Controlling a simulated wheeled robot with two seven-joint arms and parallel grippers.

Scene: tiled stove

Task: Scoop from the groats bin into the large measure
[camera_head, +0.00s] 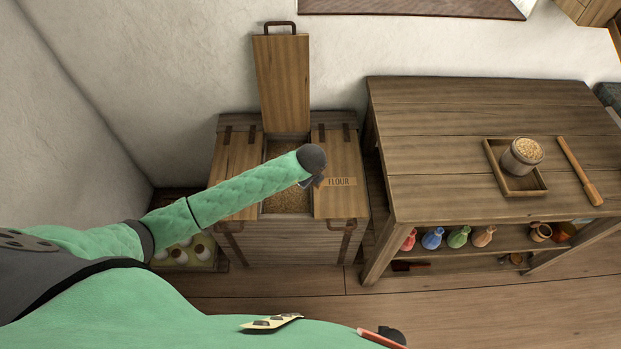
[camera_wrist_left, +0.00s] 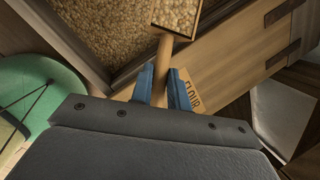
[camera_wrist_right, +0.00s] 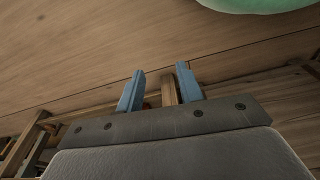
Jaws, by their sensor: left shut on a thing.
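The groats bin (camera_head: 285,201) is the open middle compartment of a wooden chest, with pale grain inside; the grain also fills the upper left of the left wrist view (camera_wrist_left: 130,35). My left gripper (camera_head: 316,182) is over the chest, by the right edge of that compartment. In the left wrist view it (camera_wrist_left: 163,84) is shut on the handle of a wooden scoop (camera_wrist_left: 164,56), whose square head is full of grain. A round measure (camera_head: 522,156), filled with grain, stands on a tray on the table. My right gripper (camera_wrist_right: 158,82) is open and empty.
The bin's lid (camera_head: 283,82) stands raised behind it. A shut lid labelled FLOUR (camera_head: 341,182) is on its right. The table (camera_head: 440,150) has a wooden tray (camera_head: 494,165) and a wooden stick (camera_head: 578,170); its left half is clear. Colored bottles (camera_head: 432,238) stand on the shelf below.

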